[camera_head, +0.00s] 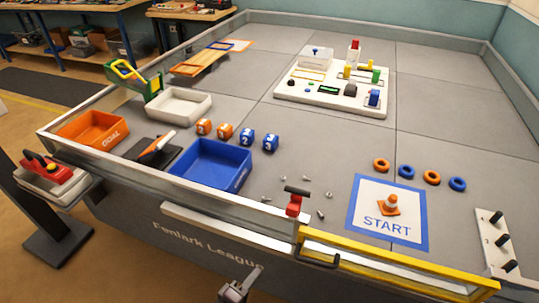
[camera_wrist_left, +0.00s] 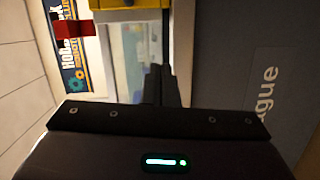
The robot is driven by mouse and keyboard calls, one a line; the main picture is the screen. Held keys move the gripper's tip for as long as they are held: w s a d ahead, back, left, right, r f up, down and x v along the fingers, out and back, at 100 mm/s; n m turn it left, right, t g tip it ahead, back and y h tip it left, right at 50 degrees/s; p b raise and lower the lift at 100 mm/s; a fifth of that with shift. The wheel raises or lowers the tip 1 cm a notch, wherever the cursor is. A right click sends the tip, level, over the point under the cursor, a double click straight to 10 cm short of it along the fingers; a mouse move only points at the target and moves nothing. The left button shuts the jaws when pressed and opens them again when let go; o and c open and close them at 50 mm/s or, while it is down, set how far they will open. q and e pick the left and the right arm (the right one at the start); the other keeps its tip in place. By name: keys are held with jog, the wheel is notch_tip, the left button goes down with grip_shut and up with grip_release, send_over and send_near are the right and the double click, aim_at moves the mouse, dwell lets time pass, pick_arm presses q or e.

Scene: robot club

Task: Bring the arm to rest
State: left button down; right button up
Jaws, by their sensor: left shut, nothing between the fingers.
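My left gripper (camera_head: 247,280) shows at the bottom edge of the head view, in front of the table's near wall and outside the playing field. It is shut and empty. In the left wrist view its dark fingers (camera_wrist_left: 164,84) are together with nothing between them. The lettered grey front of the table (camera_wrist_left: 268,90) is to the right of the fingers there. Most of the left arm is hidden below the head view. My right gripper is in neither view.
The table holds an orange bin (camera_head: 92,130), a blue bin (camera_head: 210,165), a white tray (camera_head: 180,104), numbered cubes, rings, a START mat (camera_head: 388,228) with a cone, and a switch board (camera_head: 318,98). A yellow gate bar (camera_head: 400,262) runs along the near edge. A stand (camera_head: 50,185) is at left.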

pick_arm(q)
jog(key=s+a+f+m+g+y+p, duration=0.1)
jog(key=s+a+f+m+g+y, duration=0.15)
jog(key=s+f, duration=0.6)
jog(key=s+a+f+m+g+y+p, duration=0.15)
jog(key=s+a+f+m+g, duration=0.3)
jog(key=f, duration=0.75)
jog(key=s+a+f+m+g+y, duration=0.2)
jog(key=s+a+f+m+g, duration=0.1)
jog(key=s, duration=0.7)
jog(key=s+a+f+m+g+y, duration=0.3)
jog(key=s+a+f, duration=0.2)
jog(key=s+a, duration=0.3)
jog(key=shift+s+f+p, duration=0.3)
jog(key=shift+s+f, duration=0.1)
jog(key=shift+s, duration=0.5)
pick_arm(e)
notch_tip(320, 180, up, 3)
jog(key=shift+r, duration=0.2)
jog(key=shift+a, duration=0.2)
